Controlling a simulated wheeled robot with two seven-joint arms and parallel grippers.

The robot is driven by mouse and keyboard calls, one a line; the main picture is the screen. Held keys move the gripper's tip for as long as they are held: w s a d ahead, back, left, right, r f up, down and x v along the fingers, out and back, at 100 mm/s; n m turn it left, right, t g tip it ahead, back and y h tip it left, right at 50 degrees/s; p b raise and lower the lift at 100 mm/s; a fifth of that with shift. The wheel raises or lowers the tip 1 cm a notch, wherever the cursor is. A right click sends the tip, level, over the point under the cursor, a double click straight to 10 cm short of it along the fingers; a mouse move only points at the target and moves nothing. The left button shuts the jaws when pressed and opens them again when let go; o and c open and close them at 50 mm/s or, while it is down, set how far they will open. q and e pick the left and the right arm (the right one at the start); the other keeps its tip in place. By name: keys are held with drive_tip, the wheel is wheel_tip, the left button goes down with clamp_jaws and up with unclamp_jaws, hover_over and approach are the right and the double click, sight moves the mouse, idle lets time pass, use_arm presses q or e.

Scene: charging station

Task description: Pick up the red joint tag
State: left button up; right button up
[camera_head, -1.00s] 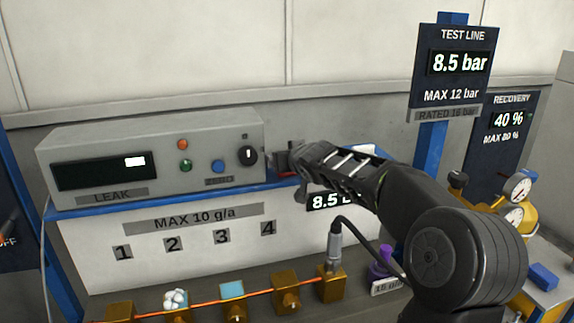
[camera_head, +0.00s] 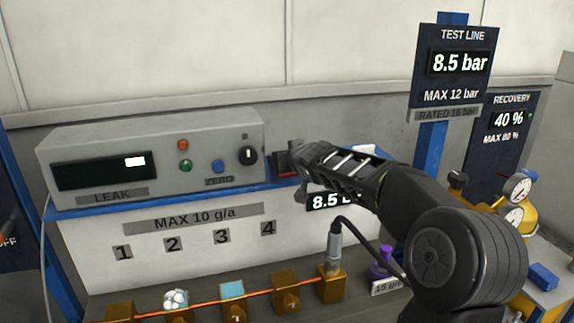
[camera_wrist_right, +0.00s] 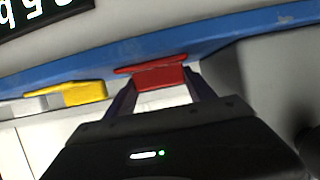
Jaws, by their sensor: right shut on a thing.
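The red joint tag (camera_wrist_right: 158,77) shows in the right wrist view between the two fingers of my right gripper (camera_wrist_right: 160,92), which is shut on it. It sits against or just in front of a blue rail (camera_wrist_right: 230,35); I cannot tell whether it touches. In the head view my right gripper (camera_head: 292,160) is at the right end of the leak meter, above the white panel, and mostly hides the tag. My left gripper is not in view.
The grey leak meter (camera_head: 150,155) stands just left of my right gripper. A yellow tag (camera_wrist_right: 80,93) hangs beside the red one. Below are several brass blocks on an orange line (camera_head: 258,293), a probe (camera_head: 334,248) and a purple-topped part (camera_head: 384,262).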

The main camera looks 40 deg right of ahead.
drive_tip(key=shift+r, duration=0.15)
drive_tip(key=shift+r+p, duration=0.4)
drive_tip(key=shift+r, duration=0.1)
wheel_tip(320, 180, up, 6)
drive_tip(key=shift+f+p, duration=0.2)
drive_tip(key=shift+p, duration=0.9)
wheel_tip(320, 180, up, 11)
